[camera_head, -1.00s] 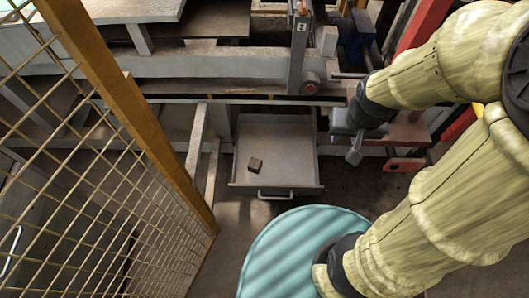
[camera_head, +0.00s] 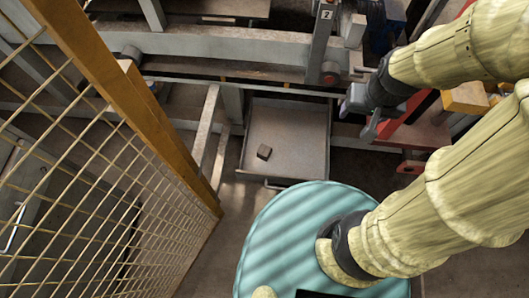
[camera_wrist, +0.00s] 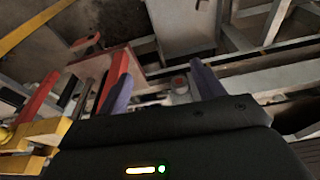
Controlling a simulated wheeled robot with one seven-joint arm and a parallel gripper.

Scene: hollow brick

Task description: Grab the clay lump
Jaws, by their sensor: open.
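The clay lump (camera_head: 264,152) is a small brown block lying in the left half of an open, shallow grey drawer (camera_head: 305,165). My gripper (camera_head: 364,113) is to the right of the drawer, apart from the lump, with its fingers partly hard to make out in the head view. In the wrist view my gripper (camera_wrist: 163,85) shows two purple-grey fingers spread apart with nothing between them. I cannot make out the lump in the wrist view.
A yellow-framed wire mesh fence (camera_head: 110,190) stands on the left. A grey beam (camera_head: 220,50) and machine frame run behind and above the drawer. A red bracket (camera_head: 425,132) is close to the right of my gripper. Bare floor shows below the fence.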

